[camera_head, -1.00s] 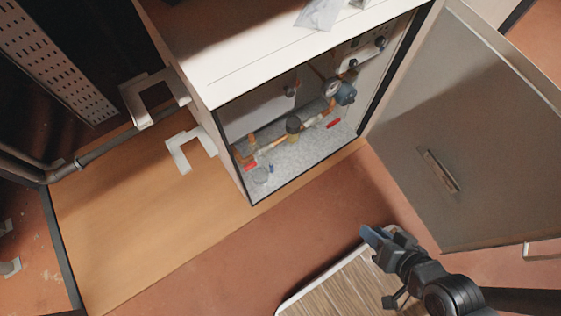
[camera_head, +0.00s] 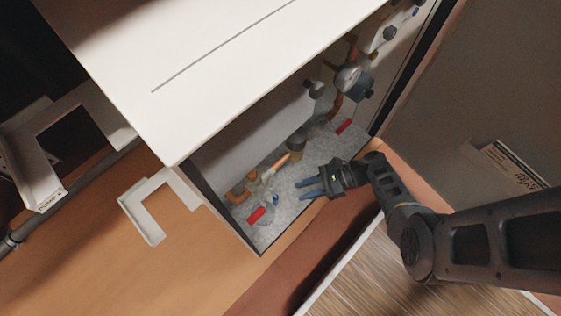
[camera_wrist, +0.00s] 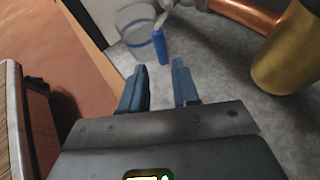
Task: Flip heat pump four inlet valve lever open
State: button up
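The open white heat pump cabinet (camera_head: 225,75) holds copper piping (camera_head: 238,197) with small levers. A red lever (camera_head: 257,215) is low at the left, and another red lever (camera_head: 344,126) is at the right. A small blue lever (camera_head: 276,199) is beside the left pipe; it also shows in the wrist view (camera_wrist: 160,46), upright, just beyond my fingers. Which lever is the inlet valve's, I cannot tell. My gripper (camera_head: 303,189) is at the cabinet opening, right of the blue lever. In the wrist view my gripper (camera_wrist: 158,78) is open and empty, its blue fingers apart.
A clear cup with a blue band (camera_wrist: 138,28) stands left of the blue lever. A brass cylinder (camera_wrist: 286,50) and copper pipe (camera_wrist: 245,15) are to the right. The open door (camera_head: 470,90) bounds the right side. A white bracket (camera_head: 150,205) projects at left.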

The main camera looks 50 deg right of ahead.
aim_at(274, 196)
jog(key=b+x, duration=0.2)
jog(key=x, duration=0.5)
jog(key=shift+w+a+b, duration=0.2)
jog(key=shift+a+b, duration=0.05)
jog(key=shift+b, duration=0.05)
grip_shut()
